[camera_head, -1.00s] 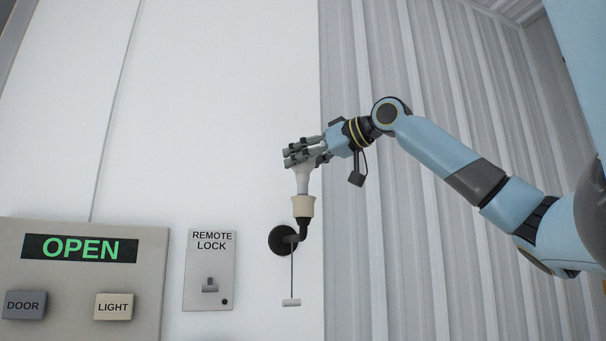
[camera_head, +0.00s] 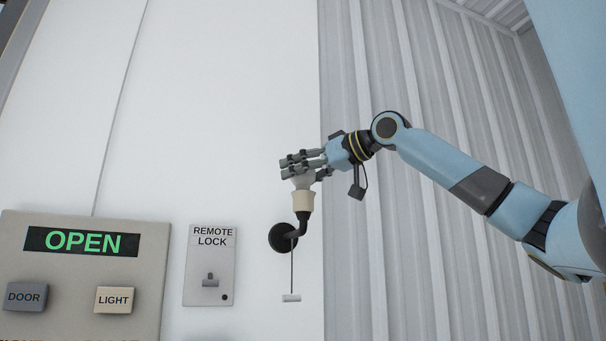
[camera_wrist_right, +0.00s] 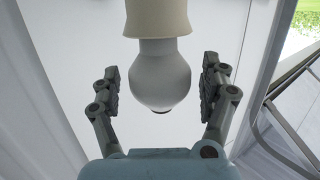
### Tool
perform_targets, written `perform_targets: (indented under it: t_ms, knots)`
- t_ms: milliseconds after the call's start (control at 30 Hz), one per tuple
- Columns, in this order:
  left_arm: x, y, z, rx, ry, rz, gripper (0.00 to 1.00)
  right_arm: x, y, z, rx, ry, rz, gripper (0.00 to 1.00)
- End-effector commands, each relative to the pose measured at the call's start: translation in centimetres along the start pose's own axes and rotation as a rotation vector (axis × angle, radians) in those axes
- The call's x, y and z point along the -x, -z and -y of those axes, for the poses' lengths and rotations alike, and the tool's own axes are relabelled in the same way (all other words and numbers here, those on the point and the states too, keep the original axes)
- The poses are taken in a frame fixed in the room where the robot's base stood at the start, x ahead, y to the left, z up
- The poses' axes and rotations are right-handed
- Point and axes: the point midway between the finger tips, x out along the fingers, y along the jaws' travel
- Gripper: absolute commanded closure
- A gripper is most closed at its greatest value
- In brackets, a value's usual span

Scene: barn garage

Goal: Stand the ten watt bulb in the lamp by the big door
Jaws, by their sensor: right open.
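The wall lamp has a black curved arm and a cream socket (camera_head: 303,202) facing up; the socket also shows at the top of the right wrist view (camera_wrist_right: 157,16). A white bulb (camera_head: 302,182) stands upright with its base in the socket; its rounded end shows clearly in the right wrist view (camera_wrist_right: 160,80). My right gripper (camera_head: 288,168) is around the bulb just above the socket. Its fingers are open, with gaps on both sides of the bulb. In the head view the fingers hide the bulb's upper part. My left gripper is out of view.
A pull cord with a small handle (camera_head: 291,298) hangs under the lamp. A remote lock plate (camera_head: 210,265) and a panel reading OPEN (camera_head: 150,262), with DOOR and LIGHT buttons, are at left. Corrugated wall (camera_head: 430,80) lies behind my right arm. Space above the gripper is clear.

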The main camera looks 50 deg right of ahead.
Motion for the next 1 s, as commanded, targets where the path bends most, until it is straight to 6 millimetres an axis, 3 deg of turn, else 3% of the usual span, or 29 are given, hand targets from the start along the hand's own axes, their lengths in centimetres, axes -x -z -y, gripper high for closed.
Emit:
perform_targets:
  t_ms: [167, 267, 500, 700, 1000]
  knots:
    - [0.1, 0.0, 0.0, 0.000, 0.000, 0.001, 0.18, 0.2, 0.3, 0.0, 0.001, -0.001, -0.001, 0.21]
    - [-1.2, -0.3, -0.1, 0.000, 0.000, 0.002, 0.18, 1.2, -0.1, -0.1, 0.003, -0.003, -0.003, 0.21]
    - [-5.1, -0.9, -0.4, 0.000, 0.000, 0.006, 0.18, 6.4, -0.3, -0.1, 0.002, -0.004, -0.005, 0.21]
    - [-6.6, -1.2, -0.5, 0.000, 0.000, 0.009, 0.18, 10.3, 0.0, -0.1, 0.000, -0.003, -0.004, 0.21]
    - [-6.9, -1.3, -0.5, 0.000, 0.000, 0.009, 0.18, 12.1, 0.2, 0.0, 0.001, -0.001, 0.000, 0.21]
